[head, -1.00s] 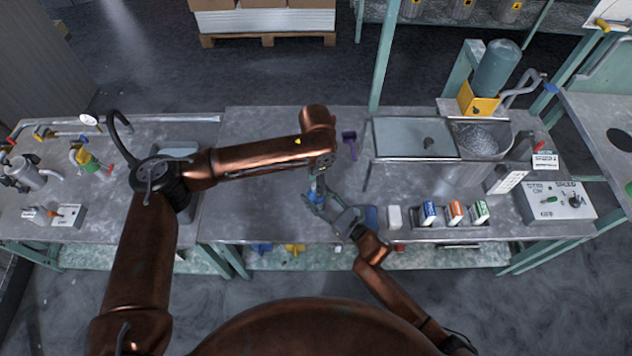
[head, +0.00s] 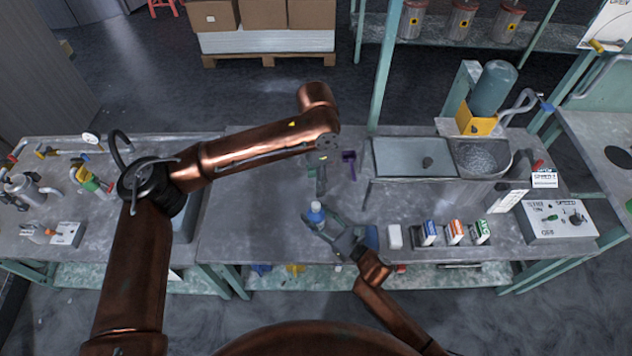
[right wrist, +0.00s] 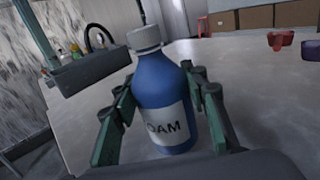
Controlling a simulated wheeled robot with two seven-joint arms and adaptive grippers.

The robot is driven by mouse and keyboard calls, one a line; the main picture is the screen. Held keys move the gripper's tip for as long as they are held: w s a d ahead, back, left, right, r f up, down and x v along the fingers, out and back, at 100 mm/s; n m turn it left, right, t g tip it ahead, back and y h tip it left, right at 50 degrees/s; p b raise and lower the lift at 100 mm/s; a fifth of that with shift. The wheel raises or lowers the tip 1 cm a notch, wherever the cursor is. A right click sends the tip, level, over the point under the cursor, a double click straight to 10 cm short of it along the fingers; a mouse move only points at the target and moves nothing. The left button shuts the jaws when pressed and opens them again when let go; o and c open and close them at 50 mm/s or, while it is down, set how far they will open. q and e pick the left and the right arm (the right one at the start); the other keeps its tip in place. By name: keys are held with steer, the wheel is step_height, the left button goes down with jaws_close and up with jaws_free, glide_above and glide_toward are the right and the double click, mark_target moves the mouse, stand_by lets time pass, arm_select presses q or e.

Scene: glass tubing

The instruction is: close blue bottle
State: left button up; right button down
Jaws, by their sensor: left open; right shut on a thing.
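The blue bottle (head: 317,214) stands upright near the front of the middle table. In the right wrist view the blue bottle (right wrist: 165,95) has a light grey cap (right wrist: 144,39) sitting on its neck and a white label reading "OAM". My right gripper (head: 324,226) is shut around the bottle's body, with one green finger on each side in the wrist view. My left gripper (head: 321,183) points down just behind the bottle in the head view, open and apart from the cap. The underside of the cap is hidden.
A purple object (head: 349,163) lies behind to the right. A white block (head: 394,237) and several small labelled boxes (head: 454,232) stand to the right at the front. The table left of the bottle is clear.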

steer(key=c, duration=1.1)
jaws_free()
steer(key=v, duration=1.2)
